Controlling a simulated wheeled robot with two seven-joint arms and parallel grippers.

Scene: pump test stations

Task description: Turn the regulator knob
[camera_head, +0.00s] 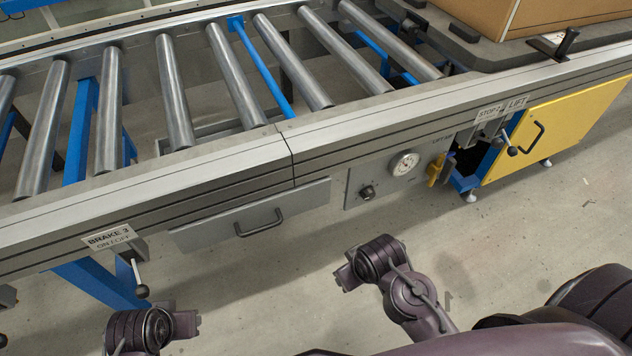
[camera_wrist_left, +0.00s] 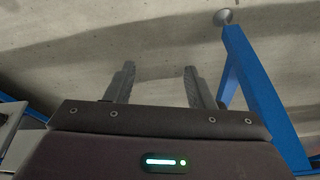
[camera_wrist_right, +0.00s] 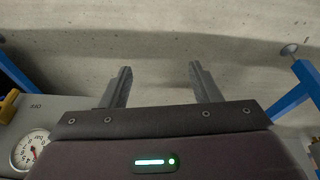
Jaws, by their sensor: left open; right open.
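The regulator knob (camera_head: 367,192) is a small dark knob on a grey panel (camera_head: 352,178) below the conveyor's front rail. A round white gauge (camera_head: 405,163) sits to its right on that panel, and also shows at the lower left of the right wrist view (camera_wrist_right: 30,150). The knob is not clear in either wrist view. My right gripper (camera_wrist_right: 158,70) is open and empty, in front of and apart from the panel, below the knob in the head view. My left gripper (camera_wrist_left: 158,70) is open and empty, at the lower left of the head view, apart from everything.
A drawer front with a handle (camera_head: 260,222) is left of the panel. A brake lever (camera_head: 141,290) hangs further left. A yellow valve handle (camera_head: 434,172), a lift lever (camera_head: 511,150) and a yellow door (camera_head: 565,120) are to the right. The floor before the conveyor is clear.

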